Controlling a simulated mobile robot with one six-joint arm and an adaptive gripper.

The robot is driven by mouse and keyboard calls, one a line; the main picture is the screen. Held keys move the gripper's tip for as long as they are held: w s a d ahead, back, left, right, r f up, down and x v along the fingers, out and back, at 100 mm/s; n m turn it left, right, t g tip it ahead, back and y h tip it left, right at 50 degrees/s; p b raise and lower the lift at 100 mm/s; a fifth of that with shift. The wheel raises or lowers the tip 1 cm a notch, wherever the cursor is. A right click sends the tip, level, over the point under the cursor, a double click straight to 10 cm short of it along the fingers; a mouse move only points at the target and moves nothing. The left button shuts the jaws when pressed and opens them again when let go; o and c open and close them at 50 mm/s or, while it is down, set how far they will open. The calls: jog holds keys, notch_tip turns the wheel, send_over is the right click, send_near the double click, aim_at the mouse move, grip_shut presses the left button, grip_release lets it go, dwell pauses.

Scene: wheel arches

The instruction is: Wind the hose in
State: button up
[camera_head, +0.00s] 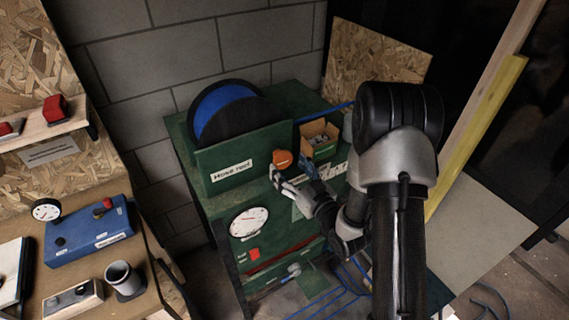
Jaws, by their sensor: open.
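The hose reel (230,113) shows as a dark drum with a blue hose face, set in a green cabinet (215,205) with a label reading "Hose reel". An orange knob (283,157) sits on the cabinet front, right of the label. My gripper (274,176) is open just below and beside the knob; I cannot tell whether it touches it. Blue hose (328,112) runs from the reel to the right, partly hidden by my arm. More blue hose (335,291) lies in loose lines low down beside the cabinet.
A white dial gauge (249,222) and a red switch (254,254) are on the lower cabinet front. An open box (319,140) stands on the cabinet top. A bench at left holds a blue control box (88,236) and a metal cup (124,279). A yellow plank (478,135) leans at right.

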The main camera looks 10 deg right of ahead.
aim_at(285, 163)
jog(key=shift+x, duration=1.6)
jog(key=c, duration=1.1)
